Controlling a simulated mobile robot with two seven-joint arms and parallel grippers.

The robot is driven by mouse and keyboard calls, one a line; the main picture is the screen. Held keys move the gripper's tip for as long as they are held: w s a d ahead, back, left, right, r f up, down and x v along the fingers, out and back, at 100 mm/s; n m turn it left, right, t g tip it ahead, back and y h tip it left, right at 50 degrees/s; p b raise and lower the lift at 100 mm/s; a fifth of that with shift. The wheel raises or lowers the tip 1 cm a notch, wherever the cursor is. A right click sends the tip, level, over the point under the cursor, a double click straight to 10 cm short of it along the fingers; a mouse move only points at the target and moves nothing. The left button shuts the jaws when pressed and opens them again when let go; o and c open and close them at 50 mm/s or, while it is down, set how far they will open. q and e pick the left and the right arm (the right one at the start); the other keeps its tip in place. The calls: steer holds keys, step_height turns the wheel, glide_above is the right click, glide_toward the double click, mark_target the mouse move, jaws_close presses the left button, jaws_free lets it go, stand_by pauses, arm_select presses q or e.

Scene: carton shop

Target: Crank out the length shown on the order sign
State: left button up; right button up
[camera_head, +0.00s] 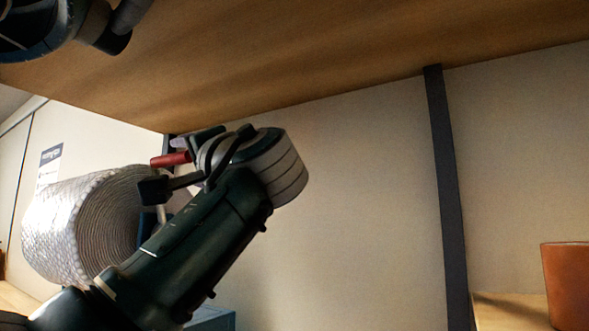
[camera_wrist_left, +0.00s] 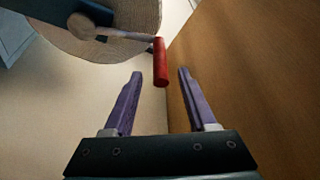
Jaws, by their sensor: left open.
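A large roll of silvery wrapping (camera_head: 62,232) lies on its side at the left, its spiral end facing right. It also shows at the top of the left wrist view (camera_wrist_left: 100,45). The red crank handle (camera_head: 172,159) sticks out in front of the roll's end; in the left wrist view the handle (camera_wrist_left: 160,62) is joined to a crank arm. My left gripper (camera_wrist_left: 160,73) is open, with its purple fingers either side of the handle's free end and gaps on both sides. A small sign (camera_head: 50,162) is on the wall behind; its writing is too small to read.
A wide wooden board (camera_head: 330,50) spans the top; it stands close right of my fingers in the left wrist view (camera_wrist_left: 250,80). A dark post (camera_head: 447,200) stands against the pale wall. An orange-brown pot (camera_head: 567,285) stands at the lower right.

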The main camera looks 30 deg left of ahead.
mark_target(176, 159)
arm_select(q)
steer(key=x, duration=0.2)
steer(key=p+x, duration=0.1)
steer(key=x, duration=0.2)
steer(key=shift+s+r, duration=0.15)
steer(key=shift+r, duration=0.05)
steer(key=shift+w+a+p, duration=0.4)
steer(key=shift+a, duration=0.2)
jaws_close()
stand_by(0.6)
